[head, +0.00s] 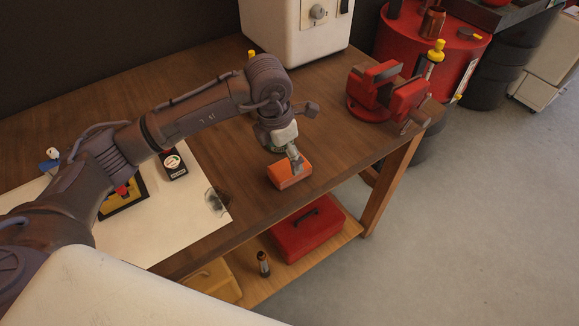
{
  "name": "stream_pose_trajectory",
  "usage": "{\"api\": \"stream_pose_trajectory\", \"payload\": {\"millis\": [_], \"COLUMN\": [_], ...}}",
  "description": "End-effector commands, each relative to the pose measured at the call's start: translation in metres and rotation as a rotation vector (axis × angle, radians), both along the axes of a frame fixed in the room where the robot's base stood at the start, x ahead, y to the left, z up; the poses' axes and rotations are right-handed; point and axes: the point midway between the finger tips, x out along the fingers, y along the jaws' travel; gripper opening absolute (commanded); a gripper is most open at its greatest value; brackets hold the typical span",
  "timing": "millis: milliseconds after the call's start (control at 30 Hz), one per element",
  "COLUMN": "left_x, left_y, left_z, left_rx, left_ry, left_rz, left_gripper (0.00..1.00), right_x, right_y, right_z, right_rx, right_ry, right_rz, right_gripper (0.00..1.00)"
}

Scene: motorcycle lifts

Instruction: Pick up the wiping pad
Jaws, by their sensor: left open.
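The wiping pad appears to be the small orange block (287,176) lying on the wooden workbench (240,200) near its front edge. My left gripper (296,163) points down right over the pad, and its fingertips overlap the pad's top edge in the picture. The gripper is open. I cannot tell whether its fingers touch the pad, and the wrist hides part of the bench behind it. My right gripper is not in view.
A red vise (388,92) sits at the bench's right end. A white machine (293,30) stands at the back. A white sheet (180,222), a dark box (174,165) and a yellow-edged tray lie left. A red toolbox (306,228) is on the lower shelf.

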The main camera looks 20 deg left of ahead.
Motion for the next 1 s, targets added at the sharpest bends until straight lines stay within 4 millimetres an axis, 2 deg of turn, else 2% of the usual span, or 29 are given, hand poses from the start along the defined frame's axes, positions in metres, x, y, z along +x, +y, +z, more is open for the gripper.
{"api": "stream_pose_trajectory", "payload": {"millis": [200, 333, 633, 1000], "left_x": [0.000, 0.003, 0.004, 0.004], "left_y": [-0.009, -0.010, -0.010, -0.010], "left_z": [-0.026, -0.043, -0.050, -0.049], "left_rx": [-0.001, -0.001, -0.001, -0.001], "left_ry": [0.007, 0.004, 0.001, 0.001], "left_rz": [-0.001, 0.001, -0.001, 0.000], "left_gripper": [0.92, 0.92, 0.92, 0.30], "right_x": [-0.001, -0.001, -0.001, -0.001], "right_y": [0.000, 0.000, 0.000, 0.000], "right_z": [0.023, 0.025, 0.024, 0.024], "right_rx": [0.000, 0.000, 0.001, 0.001], "right_ry": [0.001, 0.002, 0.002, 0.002], "right_rz": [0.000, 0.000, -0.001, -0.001], "right_gripper": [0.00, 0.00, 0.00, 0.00]}}
